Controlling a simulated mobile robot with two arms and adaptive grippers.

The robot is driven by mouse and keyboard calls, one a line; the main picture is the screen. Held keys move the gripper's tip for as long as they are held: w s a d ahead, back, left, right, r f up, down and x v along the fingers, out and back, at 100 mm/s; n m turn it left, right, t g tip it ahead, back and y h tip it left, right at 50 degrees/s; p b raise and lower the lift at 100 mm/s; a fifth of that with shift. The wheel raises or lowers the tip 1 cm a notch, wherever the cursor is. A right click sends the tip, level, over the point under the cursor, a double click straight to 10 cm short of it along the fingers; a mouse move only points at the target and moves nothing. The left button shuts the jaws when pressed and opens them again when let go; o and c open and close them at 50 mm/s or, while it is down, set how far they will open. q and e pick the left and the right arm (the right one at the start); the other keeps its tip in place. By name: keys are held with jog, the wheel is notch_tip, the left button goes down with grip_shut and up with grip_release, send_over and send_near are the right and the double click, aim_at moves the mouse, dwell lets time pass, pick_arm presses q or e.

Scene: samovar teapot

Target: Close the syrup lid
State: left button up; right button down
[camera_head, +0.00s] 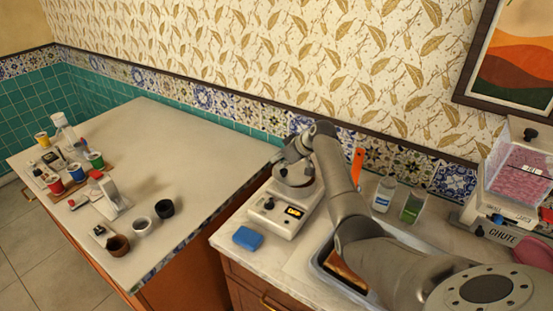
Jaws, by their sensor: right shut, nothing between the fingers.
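My right gripper (288,158) is shut and empty. It hangs at the far side of the middle counter, just above or at a round grey vessel (293,185) on a white machine (278,214) with a small orange display. The gripper and wrist cover part of the vessel's top. I cannot tell whether they touch, or whether the vessel is the syrup container with a lid. Nothing else in the view is clearly marked as syrup. My left gripper is not in view.
A blue sponge (247,238) lies in front of the machine. A clear bottle (383,194) and a green bottle (411,206) stand behind my right arm, near a sink (318,262). The left table (190,150) has cups and small containers along its left side; its rear is clear.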

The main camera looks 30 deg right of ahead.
aim_at(286, 179)
jog(key=shift+s+d+f+n+g+y+b, duration=0.1)
jog(key=shift+s+n+g+y+b, duration=0.3)
jog(key=shift+s+n, duration=0.45)
jog(key=shift+s+d+n+g+y+b, duration=0.1)
jog(key=shift+s+n+g+y+b, duration=0.1)
jog(key=shift+s+n+y, duration=0.5)
jog(key=shift+s, duration=0.2)
